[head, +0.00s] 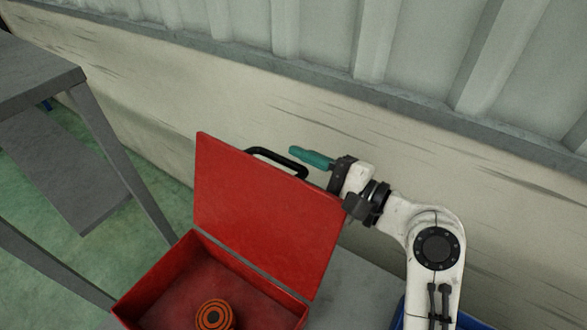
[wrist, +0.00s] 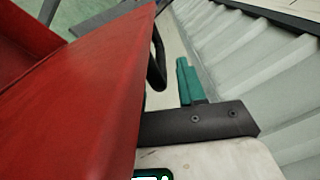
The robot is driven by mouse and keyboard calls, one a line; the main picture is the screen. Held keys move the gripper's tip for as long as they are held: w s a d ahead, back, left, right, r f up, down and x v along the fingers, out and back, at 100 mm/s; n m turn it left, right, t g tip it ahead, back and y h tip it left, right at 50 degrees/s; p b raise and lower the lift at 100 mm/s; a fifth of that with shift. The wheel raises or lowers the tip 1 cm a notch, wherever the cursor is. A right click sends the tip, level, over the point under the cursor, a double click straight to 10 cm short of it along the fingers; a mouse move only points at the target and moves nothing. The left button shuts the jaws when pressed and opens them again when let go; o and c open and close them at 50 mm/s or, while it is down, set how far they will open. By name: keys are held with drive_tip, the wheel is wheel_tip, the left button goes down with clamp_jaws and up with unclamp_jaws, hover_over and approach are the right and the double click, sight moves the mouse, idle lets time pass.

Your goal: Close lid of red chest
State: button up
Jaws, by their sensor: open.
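The red chest (head: 164,281) stands at the lower middle of the head view. Its lid (head: 258,213) is raised, standing up at the back and leaning slightly. A black handle (head: 277,160) sticks out behind the lid's top edge; it also shows in the wrist view (wrist: 157,62). My gripper (head: 311,158) has teal fingers and is behind the lid, just right of the handle. In the wrist view the teal fingers (wrist: 187,80) are to the right of the lid (wrist: 88,95), apart from the handle. Part of my wrist is close to the lid's right edge.
An orange and black round object (head: 214,315) lies inside the chest. A grey metal table (head: 40,72) stands at the left. A pale wall (head: 150,90) with a ledge runs behind the chest. A blue container shows partly at the lower right.

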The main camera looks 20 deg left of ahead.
drive_tip(key=shift+w+a, duration=0.1)
drive_tip(key=shift+a, duration=0.6)
drive_tip(key=shift+c, duration=0.3)
clamp_jaws()
drive_tip(key=shift+r, duration=0.1)
